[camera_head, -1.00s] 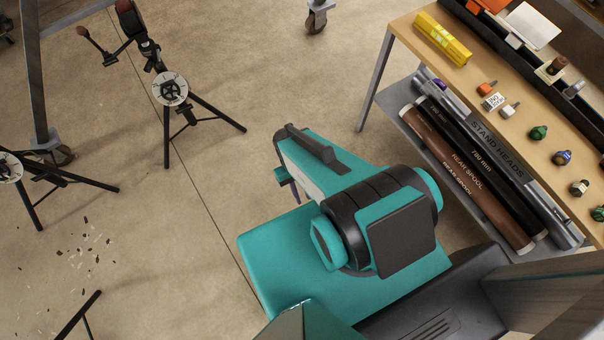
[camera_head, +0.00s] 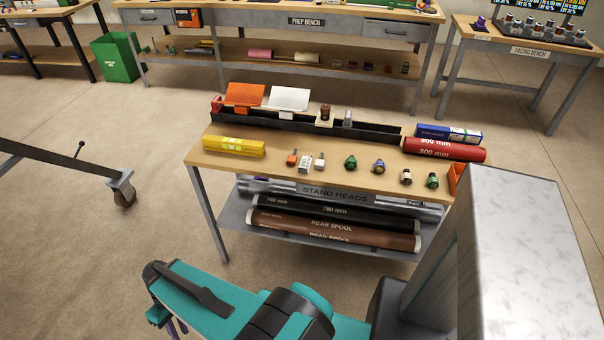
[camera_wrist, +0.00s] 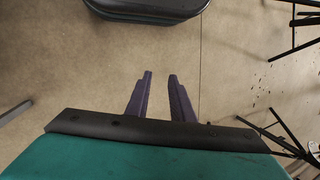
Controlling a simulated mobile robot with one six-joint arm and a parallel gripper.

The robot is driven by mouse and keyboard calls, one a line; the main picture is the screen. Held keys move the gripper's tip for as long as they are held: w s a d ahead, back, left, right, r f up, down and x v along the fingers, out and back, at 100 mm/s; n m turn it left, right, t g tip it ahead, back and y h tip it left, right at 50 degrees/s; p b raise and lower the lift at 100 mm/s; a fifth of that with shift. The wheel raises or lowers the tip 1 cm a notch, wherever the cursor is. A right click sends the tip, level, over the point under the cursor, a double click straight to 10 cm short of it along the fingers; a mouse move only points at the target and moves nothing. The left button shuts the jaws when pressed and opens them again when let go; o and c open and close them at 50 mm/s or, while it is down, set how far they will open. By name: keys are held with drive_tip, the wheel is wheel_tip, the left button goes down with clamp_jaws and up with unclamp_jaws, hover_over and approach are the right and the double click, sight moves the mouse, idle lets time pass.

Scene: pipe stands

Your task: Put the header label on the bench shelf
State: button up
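In the wrist view, my gripper (camera_wrist: 160,76) has its two purple fingers apart, with only bare floor between them. In the head view its purple fingers show only partly at the bottom left, in front of the stand heads bench (camera_head: 270,169) and clear of it. I cannot tell which thing is the header label. A small white printed tag (camera_head: 305,164) lies on this bench's top, and an orange card (camera_head: 245,94) and a white card (camera_head: 289,98) lean in its rear rack. The prep bench (camera_head: 200,33) behind has a lower shelf (camera_head: 228,54).
A yellow box (camera_head: 233,146) and a red roll (camera_head: 445,150) lie on top. The facing bench (camera_head: 470,50) stands back right. Floor is free at left.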

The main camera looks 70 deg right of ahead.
drive_tip(key=w+d+r+t+b, duration=0.3)
drive_tip(key=w+d+r, duration=0.15)
drive_tip(key=d, duration=0.35)
drive_tip(key=w+d+r+t+b, duration=0.25)
drive_tip(key=w+d, duration=0.25)
drive_tip(key=d, duration=0.3)
drive_tip(key=w+d+r+t+b, duration=0.25)
drive_tip(key=w+d+r, duration=0.25)
drive_tip(key=d, duration=0.3)
drive_tip(key=s+d+r+t+h+b, duration=0.2)
drive_tip(key=s+d+r+t+b, duration=0.1)
drive_tip(key=d+r, duration=0.7)
drive_tip(key=s+d+r+t+h+b, duration=0.2)
drive_tip(key=s+d+r+t+b, duration=0.1)
drive_tip(key=d+r, duration=0.8)
drive_tip(key=s+d+t, duration=0.1)
drive_tip(key=d, duration=0.3)
drive_tip(key=shift+s+d+h, duration=0.3)
drive_tip(key=shift+s+d, duration=0.05)
drive_tip(key=shift+o, duration=1.3)
drive_tip(key=shift+r, duration=0.1)
